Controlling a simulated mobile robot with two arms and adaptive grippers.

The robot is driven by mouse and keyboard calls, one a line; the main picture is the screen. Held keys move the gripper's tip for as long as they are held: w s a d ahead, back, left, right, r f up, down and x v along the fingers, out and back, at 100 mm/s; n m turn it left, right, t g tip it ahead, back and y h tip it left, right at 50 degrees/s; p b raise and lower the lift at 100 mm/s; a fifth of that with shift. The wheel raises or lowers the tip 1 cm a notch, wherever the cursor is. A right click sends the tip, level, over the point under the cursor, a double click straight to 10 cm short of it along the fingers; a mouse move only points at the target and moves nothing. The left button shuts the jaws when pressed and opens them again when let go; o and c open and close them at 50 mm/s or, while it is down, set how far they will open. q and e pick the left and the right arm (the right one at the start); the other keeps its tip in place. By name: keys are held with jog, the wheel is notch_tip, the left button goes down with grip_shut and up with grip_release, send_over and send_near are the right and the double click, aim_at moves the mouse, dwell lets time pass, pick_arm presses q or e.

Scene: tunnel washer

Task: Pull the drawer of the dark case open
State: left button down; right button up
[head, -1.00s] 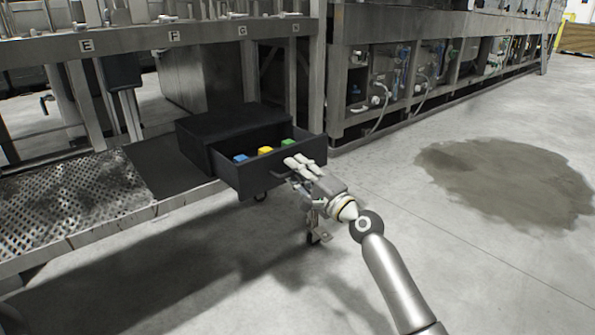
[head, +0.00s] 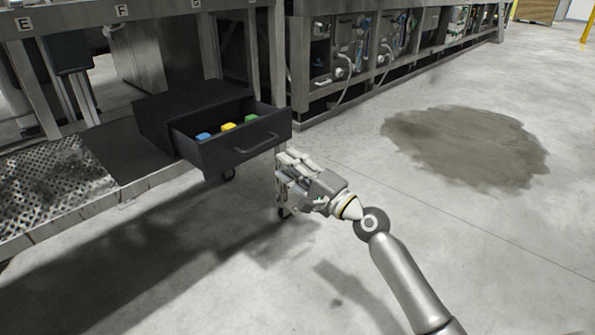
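The dark case (head: 190,108) stands at the left centre of the head view, at the edge of the metal platform. Its drawer (head: 215,156) is pulled out toward the front right. A blue, a yellow and a green block (head: 251,119) lie inside it. The curved handle (head: 257,146) on the drawer front shows uncovered. My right gripper (head: 282,166) is just right of and below the handle, apart from it in the picture. Its fingers look spread, with nothing between them. My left gripper is not in view.
A perforated metal platform (head: 55,185) runs along the left. A machine frame with hoses and valves (head: 350,60) stands behind. A dark wet patch (head: 465,145) lies on the floor at right. The floor in front is mostly clear.

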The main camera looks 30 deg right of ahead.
jog(key=shift+v, duration=1.15)
